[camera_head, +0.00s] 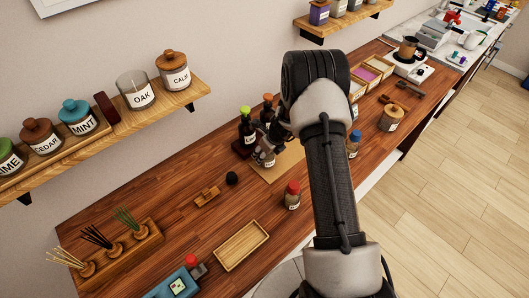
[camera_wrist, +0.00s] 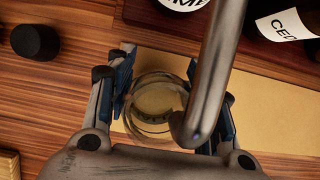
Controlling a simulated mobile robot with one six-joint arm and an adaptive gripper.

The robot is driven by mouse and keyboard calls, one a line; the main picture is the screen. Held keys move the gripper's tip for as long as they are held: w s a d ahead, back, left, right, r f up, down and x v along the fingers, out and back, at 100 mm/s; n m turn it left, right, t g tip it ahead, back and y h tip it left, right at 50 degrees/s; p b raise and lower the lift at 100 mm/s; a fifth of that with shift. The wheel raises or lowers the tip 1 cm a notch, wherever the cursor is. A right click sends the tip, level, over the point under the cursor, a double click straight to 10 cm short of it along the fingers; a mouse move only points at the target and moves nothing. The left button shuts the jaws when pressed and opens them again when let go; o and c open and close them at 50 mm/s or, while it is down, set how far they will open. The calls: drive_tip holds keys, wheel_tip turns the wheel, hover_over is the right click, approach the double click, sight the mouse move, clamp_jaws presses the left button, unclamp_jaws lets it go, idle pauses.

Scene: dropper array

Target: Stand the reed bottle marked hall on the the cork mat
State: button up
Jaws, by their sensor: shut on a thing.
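My gripper (camera_head: 264,157) is low over the cork mat (camera_head: 287,167), beside the dark bottles at the back. In the wrist view, its blue-padded fingers (camera_wrist: 165,103) are shut on a round clear glass bottle (camera_wrist: 151,85), seen from above. The cork mat (camera_wrist: 275,112) lies under and right of the bottle. A grey curved bar crosses in front and hides part of the glass. I cannot read a label on the held bottle, nor tell whether its base touches the mat.
Dark bottles (camera_head: 246,131) stand against the mat's back edge. A black cap (camera_head: 232,179) and a red-topped jar (camera_head: 292,196) are near. A wooden tray (camera_head: 242,246) and a reed holder (camera_head: 125,246) are farther left. A candle shelf (camera_head: 185,98) overhangs the back.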

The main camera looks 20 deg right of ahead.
drive_tip(key=shift+f, duration=0.25)
drive_tip(key=shift+f+b, duration=0.35)
drive_tip(key=shift+b, duration=0.15)
drive_tip(key=o, duration=1.3)
